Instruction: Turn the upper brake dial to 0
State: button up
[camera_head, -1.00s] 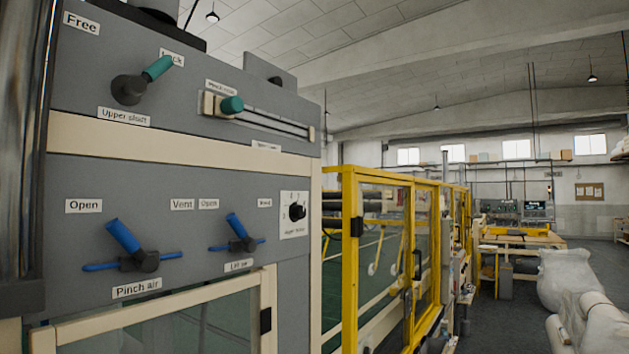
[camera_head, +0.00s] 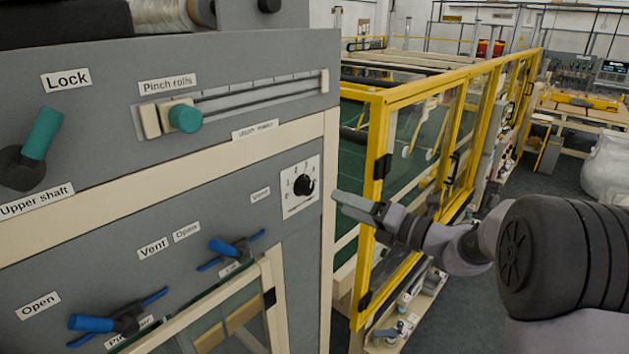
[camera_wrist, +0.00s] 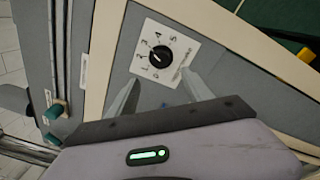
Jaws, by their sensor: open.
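The upper brake dial (camera_head: 304,185) is a black round knob on a white plate with numbers around it. It sits on the grey machine panel near its right edge. The wrist view shows the same dial (camera_wrist: 160,55) at upper middle, with numbers around it; its exact setting is too small to read surely. My gripper (camera_head: 352,207) is open and empty, to the right of the dial and apart from it in the head view. In the wrist view the two fingers of my gripper (camera_wrist: 160,95) are spread, pointing toward the dial plate, with the knob beyond their tips.
A blue-handled valve (camera_head: 232,248) is on the panel left of and below the dial. A teal slider knob (camera_head: 185,118) and a teal shaft lever (camera_head: 42,135) are higher up. A yellow-framed guard (camera_head: 375,200) stands right behind my gripper. A cream frame (camera_head: 270,275) is below the dial.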

aim_at(310, 189)
jog(key=p+x, duration=0.2)
jog(key=x, duration=0.7)
jog(key=shift+w+a, duration=0.15)
jog(key=shift+w, duration=0.1)
jog(key=shift+w+a, duration=0.25)
jog(key=shift+w, duration=0.05)
grip_shut()
